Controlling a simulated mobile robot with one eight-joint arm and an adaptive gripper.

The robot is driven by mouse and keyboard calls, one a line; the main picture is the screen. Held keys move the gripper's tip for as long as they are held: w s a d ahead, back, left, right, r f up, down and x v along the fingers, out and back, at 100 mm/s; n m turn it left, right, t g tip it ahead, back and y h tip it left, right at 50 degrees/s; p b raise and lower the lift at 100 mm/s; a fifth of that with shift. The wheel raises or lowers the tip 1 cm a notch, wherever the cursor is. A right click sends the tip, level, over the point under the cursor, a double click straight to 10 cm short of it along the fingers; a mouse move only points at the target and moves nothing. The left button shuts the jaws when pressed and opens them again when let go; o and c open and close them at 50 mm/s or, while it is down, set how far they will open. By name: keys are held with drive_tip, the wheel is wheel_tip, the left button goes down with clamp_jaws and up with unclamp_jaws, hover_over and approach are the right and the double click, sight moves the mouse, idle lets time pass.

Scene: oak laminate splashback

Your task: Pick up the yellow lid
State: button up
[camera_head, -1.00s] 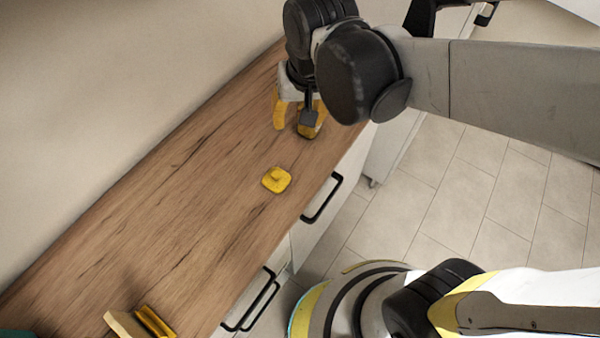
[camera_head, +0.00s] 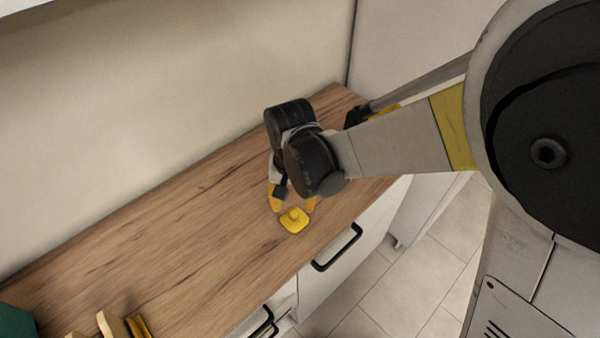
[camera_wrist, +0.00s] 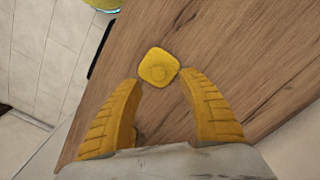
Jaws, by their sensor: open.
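The yellow lid (camera_head: 295,220) is a small rounded square with a raised knob, lying flat on the wooden counter near its front edge. My gripper (camera_head: 293,205) is open beside the lid, with its yellow fingers on the side toward the arm. In the wrist view the lid (camera_wrist: 159,67) lies just beyond and between the two spread fingertips (camera_wrist: 158,75). Nothing is held. I cannot tell how high the fingertips are above the counter.
The wooden counter (camera_head: 190,235) is clear around the lid. Pale wooden and yellow items (camera_head: 115,325) and a green object (camera_head: 16,322) stand at the lower left. A drawer handle (camera_head: 338,248) projects below the front edge. The wall rises behind.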

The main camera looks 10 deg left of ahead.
sight(294, 213)
wheel_tip(294, 213, down, 5)
drive_tip(key=shift+d+r+b, duration=0.1)
drive_tip(key=shift+b, duration=1.1)
drive_tip(key=shift+s+r, duration=0.1)
clamp_jaws()
